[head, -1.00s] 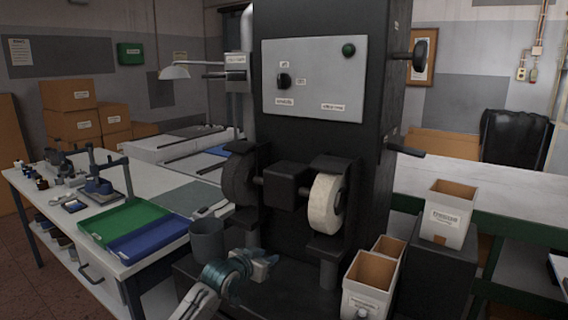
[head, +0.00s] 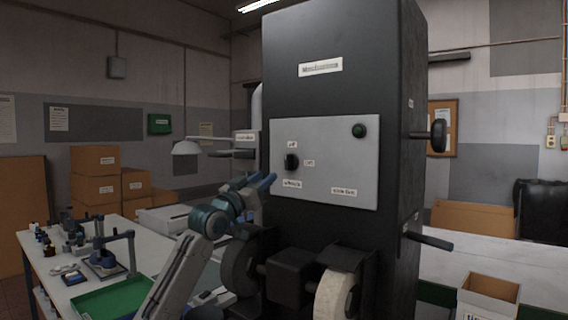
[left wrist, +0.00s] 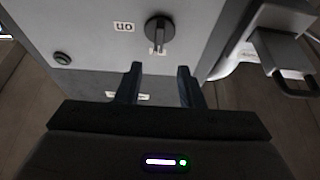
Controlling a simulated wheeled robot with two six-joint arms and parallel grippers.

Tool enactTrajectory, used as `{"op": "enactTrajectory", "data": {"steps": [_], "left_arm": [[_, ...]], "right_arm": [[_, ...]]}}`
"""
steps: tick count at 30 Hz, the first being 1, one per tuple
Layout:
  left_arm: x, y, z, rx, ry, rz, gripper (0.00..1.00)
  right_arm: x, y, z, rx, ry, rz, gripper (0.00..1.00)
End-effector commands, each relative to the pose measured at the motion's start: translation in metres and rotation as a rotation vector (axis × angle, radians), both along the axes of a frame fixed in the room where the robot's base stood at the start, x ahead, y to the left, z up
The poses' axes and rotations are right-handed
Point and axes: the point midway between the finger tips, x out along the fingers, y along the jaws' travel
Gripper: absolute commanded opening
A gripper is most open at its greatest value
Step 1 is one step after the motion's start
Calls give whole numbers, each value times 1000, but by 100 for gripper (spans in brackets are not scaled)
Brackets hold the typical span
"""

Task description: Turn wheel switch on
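The wheel switch is a black rotary knob (head: 291,161) on the left part of a grey panel (head: 330,190) on the front of the tall black machine. Small labels sit above, beside and below it. In the left wrist view the knob (left wrist: 159,29) shows close up, beside a label reading "ON" (left wrist: 124,26). My left gripper (head: 270,180) is just left of and below the knob in the head view. In the left wrist view its two fingers (left wrist: 160,80) are apart and empty, pointing at the panel, with the knob beyond the tips. My right gripper is not in view.
A green button (head: 359,131) is at the panel's upper right. Below the panel are a dark wheel (head: 239,268) and a pale wheel (head: 335,295). A dark handle (head: 438,135) sticks out on the machine's right side. A workbench with a green tray (head: 112,299) is at left.

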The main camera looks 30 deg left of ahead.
Motion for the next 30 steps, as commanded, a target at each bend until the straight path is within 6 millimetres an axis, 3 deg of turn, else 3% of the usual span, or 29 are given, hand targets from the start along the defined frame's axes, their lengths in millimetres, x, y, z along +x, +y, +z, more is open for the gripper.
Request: {"op": "enactTrajectory", "data": {"steps": [5,12,18,26,30], "left_arm": [[33,-4,20,-7,1,-4,35],[70,-6,32,-3,2,-1,35],[83,-7,35,0,2,0,35],[84,-7,34,1,2,0,35],[84,-7,34,1,2,0,11]], "right_arm": [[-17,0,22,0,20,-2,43],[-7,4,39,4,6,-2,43],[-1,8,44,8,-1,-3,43],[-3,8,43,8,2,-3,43],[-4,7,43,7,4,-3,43]]}}
